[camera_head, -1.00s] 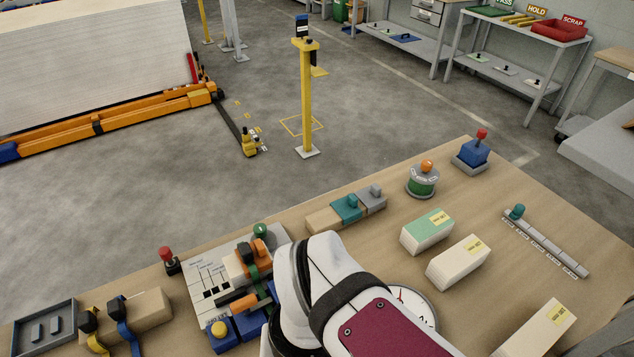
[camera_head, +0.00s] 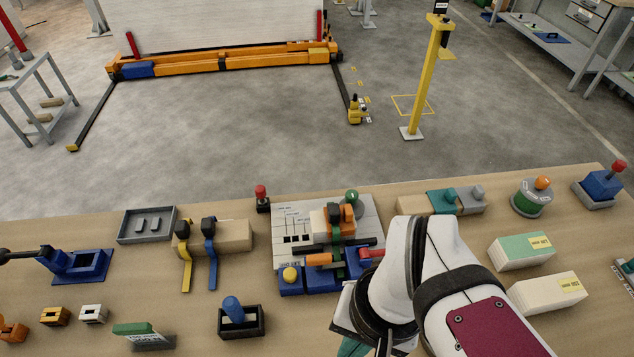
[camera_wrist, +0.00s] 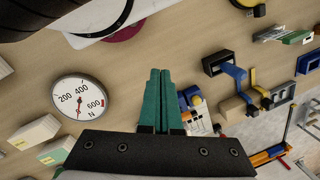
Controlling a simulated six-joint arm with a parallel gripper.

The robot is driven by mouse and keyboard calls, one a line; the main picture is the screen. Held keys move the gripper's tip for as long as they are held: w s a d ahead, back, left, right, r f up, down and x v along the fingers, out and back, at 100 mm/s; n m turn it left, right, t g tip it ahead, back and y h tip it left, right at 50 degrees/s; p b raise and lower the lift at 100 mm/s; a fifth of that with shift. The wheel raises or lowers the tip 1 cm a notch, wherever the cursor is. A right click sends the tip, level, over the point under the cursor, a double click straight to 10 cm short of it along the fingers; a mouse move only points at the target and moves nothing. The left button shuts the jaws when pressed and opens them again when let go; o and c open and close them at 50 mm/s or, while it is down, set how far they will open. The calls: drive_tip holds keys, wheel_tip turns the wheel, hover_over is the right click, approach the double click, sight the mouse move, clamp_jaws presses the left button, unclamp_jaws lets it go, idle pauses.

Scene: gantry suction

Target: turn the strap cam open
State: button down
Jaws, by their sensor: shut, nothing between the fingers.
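Two straps, one yellow (camera_head: 187,265) and one blue (camera_head: 211,262), run over a wooden block (camera_head: 236,236), each with a black cam-like piece (camera_head: 208,226) on top. They also show in the wrist view, the blue strap (camera_wrist: 234,72) right of my fingers. A green strap (camera_head: 336,238) with an orange-handled part (camera_head: 318,259) crosses the middle fixture; I cannot tell which piece is the strap cam. My gripper (camera_wrist: 159,72) has its teal fingers shut and empty, apart from all straps. In the head view only a bit of a finger shows beneath my wrist.
A blue fixture base (camera_head: 291,286) with a yellow knob and a red-tipped part stands left of my wrist. A dark box with a blue peg (camera_head: 232,312) is in front of the straps. A round dial (camera_wrist: 80,97) lies left of my fingers.

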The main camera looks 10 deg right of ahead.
drive_tip(key=c, duration=1.4)
unclamp_jaws()
drive_tip(key=shift+w+r, duration=0.1)
drive_tip(key=shift+w, duration=0.1)
drive_tip(key=o, duration=0.6)
drive_tip(key=w+n, duration=0.4)
drive_tip(key=w+r+n, duration=0.1)
drive_tip(key=w+n, duration=0.2)
drive_tip(key=n, duration=0.1)
drive_tip(key=w+r+n+h, duration=0.1)
drive_tip(key=w+n, duration=0.3)
drive_tip(key=shift+w+r+n, duration=0.25)
drive_tip(key=shift+w+n, duration=0.05)
drive_tip(key=shift+n, duration=0.1)
drive_tip(key=shift+o, duration=0.2)
drive_tip(key=n, duration=1.1)
hover_over(319, 256)
drive_tip(key=f, duration=0.2)
drive_tip(key=shift+h, duration=0.4)
wheel_tip(319, 256, down, 15)
clamp_jaws()
